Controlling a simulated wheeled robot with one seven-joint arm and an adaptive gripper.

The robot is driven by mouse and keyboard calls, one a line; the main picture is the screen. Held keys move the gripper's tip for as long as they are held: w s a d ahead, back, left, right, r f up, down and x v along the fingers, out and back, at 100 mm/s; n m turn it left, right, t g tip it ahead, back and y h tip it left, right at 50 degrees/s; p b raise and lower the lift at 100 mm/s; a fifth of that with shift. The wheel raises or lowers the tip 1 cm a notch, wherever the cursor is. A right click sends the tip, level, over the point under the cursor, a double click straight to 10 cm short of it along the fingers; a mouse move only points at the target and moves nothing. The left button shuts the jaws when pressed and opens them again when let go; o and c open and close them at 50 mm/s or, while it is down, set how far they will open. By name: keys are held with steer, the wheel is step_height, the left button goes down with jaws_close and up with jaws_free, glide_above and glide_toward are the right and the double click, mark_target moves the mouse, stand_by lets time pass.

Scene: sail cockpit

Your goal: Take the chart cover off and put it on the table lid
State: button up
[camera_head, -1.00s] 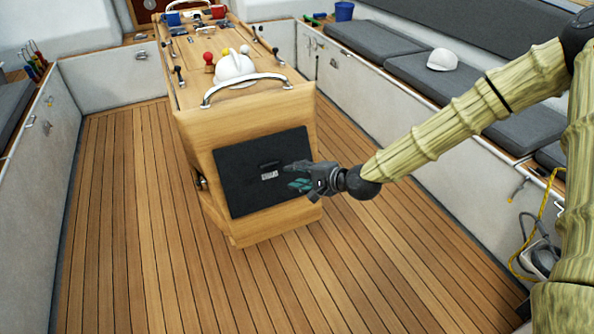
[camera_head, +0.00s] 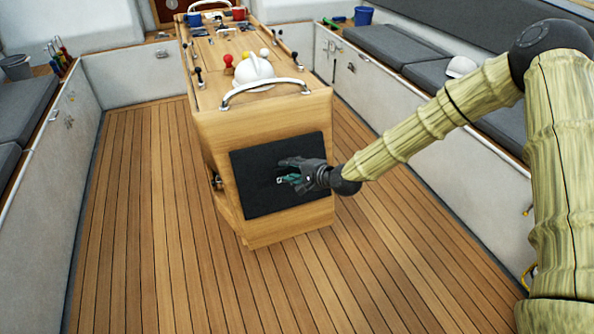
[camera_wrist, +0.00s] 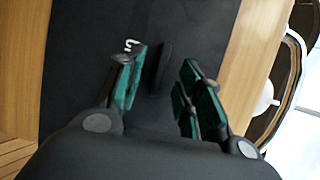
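The chart cover (camera_head: 256,197) is a flat black panel on the sloped end face of the wooden table. In the wrist view the black cover (camera_wrist: 80,75) fills the middle, with a dark raised handle (camera_wrist: 161,68) on it. My gripper (camera_head: 284,179) is in front of the cover, near its middle. In the wrist view my gripper (camera_wrist: 160,95) is open, its green-padded fingers on either side of the handle. I cannot tell whether they touch it. The table lid (camera_head: 212,85) is the wooden top of the same table; a white dome (camera_head: 256,70) stands on it.
A metal rail (camera_head: 265,88) arches over the table's near top edge. Grey cushioned benches line both sides. The plank floor (camera_head: 140,230) around the table is clear.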

steer(key=shift+w+a+f, duration=0.2)
steer(key=shift+w+a, duration=0.1)
jaws_close()
steer(key=s+d+r+p, duration=0.1)
steer(key=s+r+p, duration=0.1)
steer(key=s, duration=0.3)
steer(key=shift+d+r+p, duration=0.3)
steer(key=shift+r+p, duration=0.05)
steer(key=shift+r, duration=0.3)
stand_by(1.1)
stand_by(0.4)
